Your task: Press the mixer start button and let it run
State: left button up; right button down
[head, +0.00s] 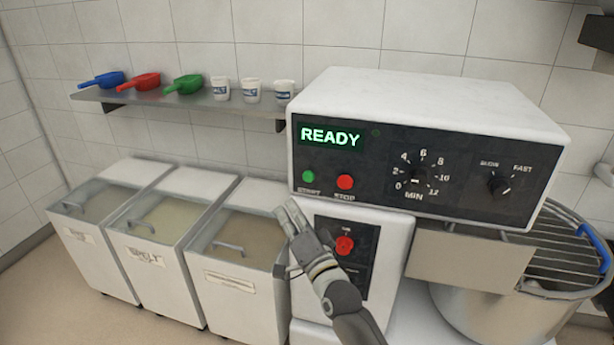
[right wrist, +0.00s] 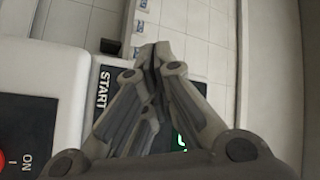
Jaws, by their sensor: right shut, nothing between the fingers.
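The mixer control panel (head: 380,195) is black on a white housing. Its green display (head: 330,136) reads READY. The green start button (head: 308,176) is at the panel's lower left, with the red stop button (head: 345,181) to its right. My right gripper (head: 287,211) is shut and empty, its fingertips below and a little left of the start button, apart from it in the picture. In the right wrist view, the shut fingers (right wrist: 157,55) reach past the START label (right wrist: 103,87); the button itself is hidden there. My left gripper is out of view.
A red switch (head: 344,245) sits on a lower black plate beside my right gripper. The steel bowl (head: 480,312) with its wire guard (head: 565,250) is at the right. Lidded bins (head: 210,285) stand at the left, under a shelf (head: 180,103) with scoops and cups.

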aim_at(308, 177)
dwell(0.3)
jog(key=shift+w+d+b, duration=0.45)
jog(key=shift+w+b, duration=0.7)
jog(key=shift+w, duration=0.25)
jog(key=shift+w+d+b, duration=0.5)
jog(key=shift+w+b, duration=0.65)
jog(key=shift+w, duration=0.25)
jog(key=shift+w+d+b, duration=0.45)
jog(key=shift+w+b, duration=0.7)
jog(key=shift+w, duration=0.25)
jog(key=shift+w+d+b, duration=0.1)
jog(key=shift+w+b, duration=0.3)
